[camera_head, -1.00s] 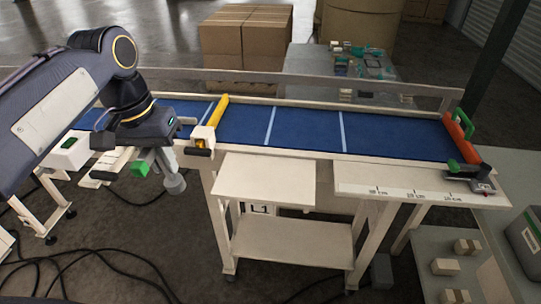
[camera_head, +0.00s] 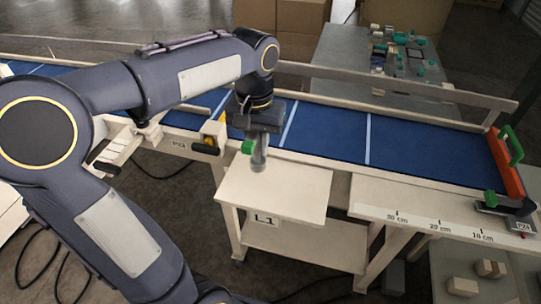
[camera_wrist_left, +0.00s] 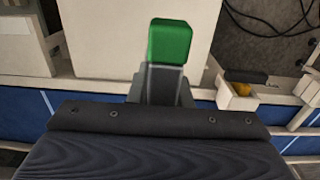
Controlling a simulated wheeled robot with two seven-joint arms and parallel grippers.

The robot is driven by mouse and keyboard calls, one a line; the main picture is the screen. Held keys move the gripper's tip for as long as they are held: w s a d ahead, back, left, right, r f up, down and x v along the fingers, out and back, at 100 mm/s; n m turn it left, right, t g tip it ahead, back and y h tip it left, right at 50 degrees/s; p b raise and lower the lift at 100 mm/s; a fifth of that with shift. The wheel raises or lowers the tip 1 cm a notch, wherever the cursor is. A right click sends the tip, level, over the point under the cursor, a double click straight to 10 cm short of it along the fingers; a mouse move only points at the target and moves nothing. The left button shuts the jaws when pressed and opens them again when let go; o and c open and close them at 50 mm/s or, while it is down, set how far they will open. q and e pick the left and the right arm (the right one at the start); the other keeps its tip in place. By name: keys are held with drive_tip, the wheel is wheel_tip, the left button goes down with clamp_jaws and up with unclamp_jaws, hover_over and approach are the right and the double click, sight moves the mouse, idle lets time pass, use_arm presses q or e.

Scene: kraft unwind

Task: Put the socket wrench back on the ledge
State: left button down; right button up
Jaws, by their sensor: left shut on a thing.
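My left gripper (camera_head: 256,141) is shut on the socket wrench, which hangs below it with a grey lower end (camera_head: 259,160) and a green end (camera_head: 247,147). In the left wrist view the wrench's green end (camera_wrist_left: 169,42) and grey part stick out beyond the dark gripper body. The white ledge (camera_head: 285,195), a flat shelf above the L1 label, lies beneath the wrench. The wrench is over the shelf's back-left part; I cannot tell whether it touches it. The jaws themselves are mostly hidden. My right gripper is not in view.
The blue conveyor (camera_head: 325,135) with a low rail runs behind the shelf. A red-orange bar (camera_head: 506,163) crosses the right end. The shelf top's front and right are clear.

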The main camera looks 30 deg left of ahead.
use_arm(q)
drive_tip(key=f, duration=0.2)
drive_tip(key=w+d+f, duration=0.1)
drive_tip(key=f, duration=0.1)
drive_tip(key=w+d+f, duration=0.1)
drive_tip(key=f, duration=0.1)
drive_tip(key=shift+f, duration=0.3)
drive_tip(key=c, duration=1.3)
unclamp_jaws()
wheel_tip(320, 180, up, 12)
drive_tip(key=s+d+f+t+h, duration=0.1)
drive_tip(key=s+f+t, duration=0.1)
drive_tip(key=s, duration=0.3)
drive_tip(key=s+d+f+t+h, duration=0.1)
drive_tip(key=s+f, duration=0.4)
drive_tip(key=s, duration=0.1)
drive_tip(key=s+d+f+m+t+h, duration=0.1)
drive_tip(key=s+d+f+t, duration=0.1)
drive_tip(key=s, duration=0.4)
drive_tip(key=shift+f+t+h, duration=0.3)
drive_tip(key=shift+f+h, duration=0.1)
drive_tip(key=shift+f, duration=0.25)
